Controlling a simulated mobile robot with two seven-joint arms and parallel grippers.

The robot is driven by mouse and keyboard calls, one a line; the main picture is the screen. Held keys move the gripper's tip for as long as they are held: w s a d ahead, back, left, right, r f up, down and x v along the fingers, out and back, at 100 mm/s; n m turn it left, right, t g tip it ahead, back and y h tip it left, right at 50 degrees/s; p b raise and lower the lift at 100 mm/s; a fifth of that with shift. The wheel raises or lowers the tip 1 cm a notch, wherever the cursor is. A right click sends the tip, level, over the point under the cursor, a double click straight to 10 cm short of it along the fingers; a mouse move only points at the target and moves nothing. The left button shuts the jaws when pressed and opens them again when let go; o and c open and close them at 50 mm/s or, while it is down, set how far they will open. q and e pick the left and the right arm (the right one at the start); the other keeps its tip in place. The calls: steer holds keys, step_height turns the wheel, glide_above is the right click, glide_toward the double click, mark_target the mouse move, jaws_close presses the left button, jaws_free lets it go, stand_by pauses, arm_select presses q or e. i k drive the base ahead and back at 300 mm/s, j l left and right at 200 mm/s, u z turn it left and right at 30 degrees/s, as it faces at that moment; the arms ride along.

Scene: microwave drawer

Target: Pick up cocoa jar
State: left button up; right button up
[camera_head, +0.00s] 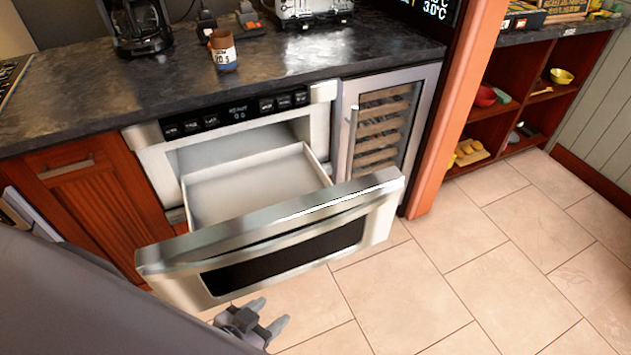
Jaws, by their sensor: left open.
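My left gripper (269,312) is at the bottom of the view, in front of the open microwave drawer. Its two fingers are apart with nothing between them. It is well below and away from the jar. My right gripper does not show.
The microwave drawer (270,240) is pulled out between my left gripper and the counter. A coffee maker (135,25) stands left of the jar, and a toaster (310,8) stands to its right. An orange column (458,110) rises at the right. The floor right of the drawer is clear.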

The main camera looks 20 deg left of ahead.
mark_target(221, 41)
steer(key=u, duration=0.85)
